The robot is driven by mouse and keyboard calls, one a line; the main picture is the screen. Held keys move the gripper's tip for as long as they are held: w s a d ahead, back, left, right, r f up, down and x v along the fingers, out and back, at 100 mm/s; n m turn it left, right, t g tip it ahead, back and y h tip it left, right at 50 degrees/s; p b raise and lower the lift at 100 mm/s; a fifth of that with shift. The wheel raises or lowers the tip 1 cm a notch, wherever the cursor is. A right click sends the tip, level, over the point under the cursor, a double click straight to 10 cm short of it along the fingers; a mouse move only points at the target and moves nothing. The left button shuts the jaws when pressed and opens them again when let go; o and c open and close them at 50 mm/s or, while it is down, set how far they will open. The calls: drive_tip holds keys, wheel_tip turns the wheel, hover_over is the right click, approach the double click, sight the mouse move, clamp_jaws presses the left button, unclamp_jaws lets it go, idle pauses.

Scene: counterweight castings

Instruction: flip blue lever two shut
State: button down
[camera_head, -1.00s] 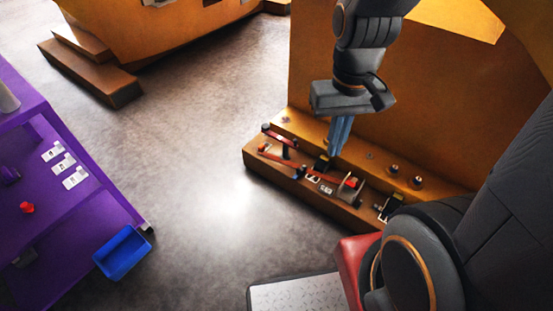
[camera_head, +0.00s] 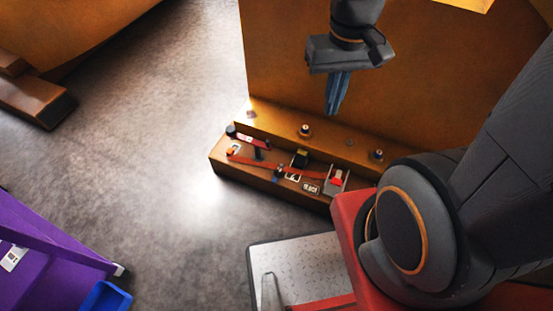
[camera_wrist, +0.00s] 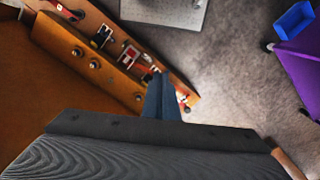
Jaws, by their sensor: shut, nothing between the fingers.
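A row of levers and fittings lies along the orange ledge (camera_head: 225,167) at the foot of the orange wall. It includes a red handle with a black knob (camera_head: 249,139) at the left end and a long red bar (camera_head: 262,164). I cannot make out a blue lever or a number two; the parts are small. My gripper (camera_head: 331,112) is shut and empty, pointing down in front of the wall, apart from the fittings. In the wrist view its fingers (camera_wrist: 161,98) cover part of the ledge (camera_wrist: 110,65).
Round studs (camera_head: 376,155) stand on the ledge's upper step. A purple table (camera_head: 60,265) with a blue bin (camera_head: 106,298) is at lower left. Another orange casting (camera_head: 75,30) stands at upper left. The grey floor between them is clear.

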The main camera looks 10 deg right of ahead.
idle(0.3)
drive_tip(key=w+a+f+n+h+b, duration=0.1)
drive_tip(key=w+a+f+n+b, duration=0.4)
drive_tip(key=f, duration=1.3)
drive_tip(key=w+a+f+n+b, duration=0.5)
drive_tip(key=w+f+b, duration=0.6)
drive_tip(key=f, duration=0.7)
drive_tip(key=w+a+f+n+h+b, duration=0.1)
drive_tip(key=w+a+f+n+b, duration=0.4)
drive_tip(key=f+b, duration=0.5)
drive_tip(key=w+a+f, duration=0.2)
drive_tip(key=w+f, duration=0.1)
drive_tip(key=f, duration=0.5)
drive_tip(key=shift+w+a+g+h, duration=0.15)
drive_tip(key=shift+w+g+h, duration=0.15)
drive_tip(key=shift+w+g, duration=0.1)
drive_tip(key=b+x, duration=0.3)
drive_tip(key=x, duration=0.7)
drive_tip(key=shift+f, duration=0.2)
drive_tip(key=d, duration=0.2)
drive_tip(key=shift+s+d+r+b, duration=0.2)
drive_tip(key=shift+s+d+b, duration=0.1)
drive_tip(key=shift+d+b, duration=0.1)
drive_tip(key=shift+s+d, duration=0.25)
drive_tip(key=shift+d, duration=0.35)
